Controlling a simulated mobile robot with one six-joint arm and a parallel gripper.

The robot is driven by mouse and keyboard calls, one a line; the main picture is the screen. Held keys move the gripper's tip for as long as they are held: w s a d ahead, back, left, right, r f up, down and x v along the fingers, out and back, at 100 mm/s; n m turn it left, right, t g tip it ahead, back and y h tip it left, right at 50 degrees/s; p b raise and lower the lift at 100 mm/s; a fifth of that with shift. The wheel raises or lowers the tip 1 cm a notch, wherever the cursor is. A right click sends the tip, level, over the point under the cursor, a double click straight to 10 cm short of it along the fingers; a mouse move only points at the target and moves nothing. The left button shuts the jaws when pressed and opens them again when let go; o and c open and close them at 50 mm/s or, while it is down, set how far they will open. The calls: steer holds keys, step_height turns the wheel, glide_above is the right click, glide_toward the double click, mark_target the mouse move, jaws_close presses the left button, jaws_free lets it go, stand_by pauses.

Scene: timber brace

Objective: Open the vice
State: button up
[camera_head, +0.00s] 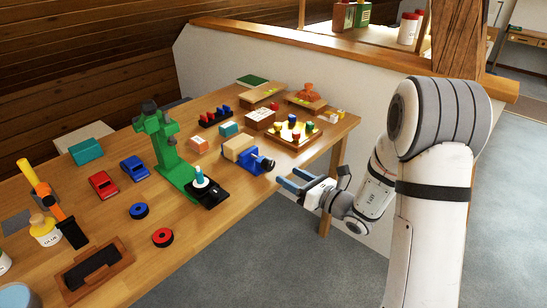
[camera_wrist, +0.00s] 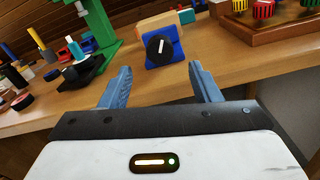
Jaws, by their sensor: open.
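The blue vice (camera_head: 256,161) stands near the right front edge of the wooden table, with a tan wood block (camera_head: 236,147) at its back. In the wrist view the vice (camera_wrist: 174,58) shows its front, with a round black knob (camera_wrist: 159,46) bearing a white mark. A tan block (camera_wrist: 165,25) shows behind it. My gripper (camera_head: 292,181) is off the table's front edge, a short way from the vice and not touching it. In the wrist view its two blue fingers (camera_wrist: 160,80) are spread apart with nothing between them. The vice's jaw gap is hidden.
A green drill press (camera_head: 168,155) stands left of the vice. A wooden tray (camera_head: 292,145) with coloured pieces sits to the right, near the table corner. Toy cars and other small items cover the left side. Open floor (camera_head: 270,245) lies before the table.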

mark_target(271, 166)
steer(key=x, duration=0.7)
steer(key=shift+w+a+b, duration=0.1)
steer(key=shift+a+b, duration=0.15)
steer(key=shift+b, duration=0.1)
steer(key=c, duration=1)
steer(key=shift+f+n+b, duration=0.3)
steer(key=shift+n+b, duration=0.5)
steer(key=shift+b, duration=0.35)
steer(key=shift+r+n+b, duration=0.1)
steer(key=shift+n+b, duration=0.5)
steer(key=shift+b, duration=0.05)
steer(key=shift+r, duration=0.15)
